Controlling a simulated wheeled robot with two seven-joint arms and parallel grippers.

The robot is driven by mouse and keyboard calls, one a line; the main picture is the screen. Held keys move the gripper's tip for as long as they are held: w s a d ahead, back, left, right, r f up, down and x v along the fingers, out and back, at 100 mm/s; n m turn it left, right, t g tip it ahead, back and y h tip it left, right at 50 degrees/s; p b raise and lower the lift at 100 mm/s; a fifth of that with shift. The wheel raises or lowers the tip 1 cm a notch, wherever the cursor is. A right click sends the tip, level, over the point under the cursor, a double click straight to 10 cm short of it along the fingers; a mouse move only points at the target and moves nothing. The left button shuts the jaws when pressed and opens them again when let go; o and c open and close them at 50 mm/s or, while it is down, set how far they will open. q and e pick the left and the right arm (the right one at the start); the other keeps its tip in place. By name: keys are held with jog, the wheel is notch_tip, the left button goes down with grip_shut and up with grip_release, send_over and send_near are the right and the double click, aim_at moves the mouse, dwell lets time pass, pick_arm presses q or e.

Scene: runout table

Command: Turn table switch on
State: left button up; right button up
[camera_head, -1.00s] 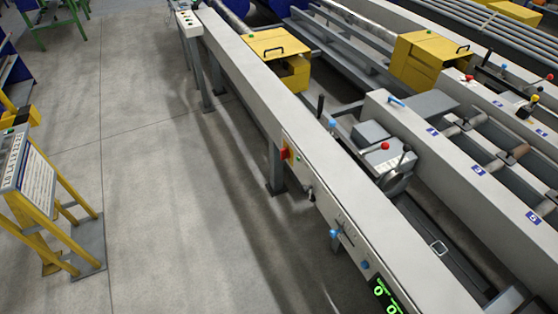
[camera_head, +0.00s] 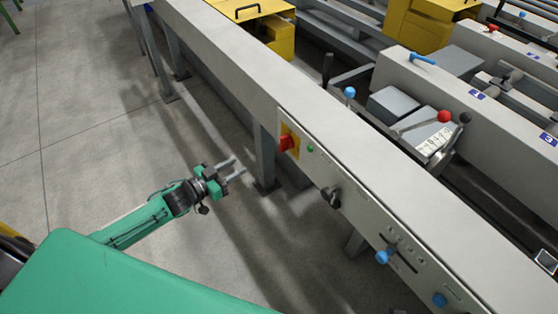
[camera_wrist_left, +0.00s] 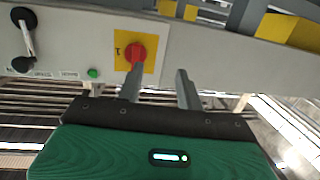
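The table switch is a red rotary knob (camera_head: 287,142) on a yellow plate, on the side panel of the long grey table (camera_head: 330,130). In the left wrist view the red knob (camera_wrist_left: 135,51) sits on its yellow square, beyond one of my fingers and partly overlapped by it. My left gripper (camera_head: 235,169) is open and empty, to the left of the switch and apart from it. Its two fingers (camera_wrist_left: 157,83) show spread in the wrist view. My right gripper is not in view.
A green lamp (camera_head: 310,149) is beside the switch. A black knob (camera_head: 331,196) and blue-tipped levers (camera_head: 383,257) lie further along the panel. A table leg (camera_head: 264,155) stands below the switch. The floor left of the table is clear.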

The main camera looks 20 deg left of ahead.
aim_at(280, 145)
pick_arm(q)
jog(key=w+d+r, duration=0.1)
jog(key=w+d, duration=0.2)
jog(key=w+d+r+m+h+b, duration=0.1)
jog(key=w+d, duration=0.2)
jog(key=d, duration=0.1)
jog(key=w+d+r+h+b, duration=0.1)
jog(key=w+d, duration=0.3)
jog(key=shift+r, duration=0.2)
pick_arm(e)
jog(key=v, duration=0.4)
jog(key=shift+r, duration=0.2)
pick_arm(q)
grip_shut()
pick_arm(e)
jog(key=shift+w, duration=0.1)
